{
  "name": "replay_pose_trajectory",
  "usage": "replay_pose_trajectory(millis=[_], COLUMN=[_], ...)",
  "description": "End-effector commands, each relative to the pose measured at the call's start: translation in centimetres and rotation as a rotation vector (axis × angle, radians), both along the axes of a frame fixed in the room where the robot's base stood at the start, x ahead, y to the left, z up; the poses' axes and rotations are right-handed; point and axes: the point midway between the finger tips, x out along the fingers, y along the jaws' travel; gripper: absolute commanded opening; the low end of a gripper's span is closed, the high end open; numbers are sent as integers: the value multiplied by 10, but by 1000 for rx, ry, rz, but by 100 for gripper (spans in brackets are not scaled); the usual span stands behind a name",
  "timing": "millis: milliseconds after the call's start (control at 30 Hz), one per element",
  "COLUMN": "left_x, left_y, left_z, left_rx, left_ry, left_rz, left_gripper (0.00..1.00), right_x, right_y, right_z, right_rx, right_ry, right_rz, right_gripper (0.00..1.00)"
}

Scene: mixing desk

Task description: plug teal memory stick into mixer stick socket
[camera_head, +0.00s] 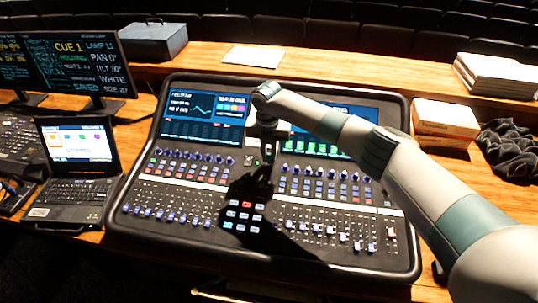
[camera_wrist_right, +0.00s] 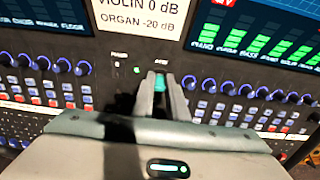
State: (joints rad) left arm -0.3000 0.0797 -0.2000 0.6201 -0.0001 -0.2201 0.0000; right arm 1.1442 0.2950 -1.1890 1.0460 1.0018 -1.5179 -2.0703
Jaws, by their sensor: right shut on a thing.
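The mixer (camera_head: 130,228) is a large black desk with screens, knobs, faders and lit buttons. My right gripper (camera_head: 268,158) is over the middle of it, below the gap between the two screens, and its fingers are dark and small there. In the right wrist view the right gripper (camera_wrist_right: 160,88) is shut on the teal memory stick (camera_wrist_right: 160,82), a small teal patch showing between the fingertips. The stick is against or just above the panel; I cannot tell how far in it is. The stick socket is hidden behind the fingers and stick. My left gripper is not in view.
A laptop (camera_head: 80,190) and monitors (camera_head: 75,68) stand at the left. A blue-grey box (camera_head: 152,42) and a paper sheet (camera_head: 253,58) lie behind the mixer. White boxes (camera_head: 445,118) and a dark cloth (camera_head: 510,150) are at the right. Rows of knobs flank the gripper.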

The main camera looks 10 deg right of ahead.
Motion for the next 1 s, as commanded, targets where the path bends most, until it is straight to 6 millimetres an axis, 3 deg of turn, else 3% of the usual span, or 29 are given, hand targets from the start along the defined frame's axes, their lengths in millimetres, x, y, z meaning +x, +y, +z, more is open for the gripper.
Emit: replay_pose_trajectory(millis=[933, 967, 1000], left_x=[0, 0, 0], left_y=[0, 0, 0], left_z=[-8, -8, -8], left_rx=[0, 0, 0], left_ry=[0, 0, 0], left_rz=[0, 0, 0], left_gripper=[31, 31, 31], right_x=[1, 1, 1], right_y=[0, 0, 0], right_z=[-13, -12, -12], right_rx=[1, 1, 1], right_ry=[0, 0, 0], right_rz=[0, 0, 0], right_gripper=[0, 18, 27])
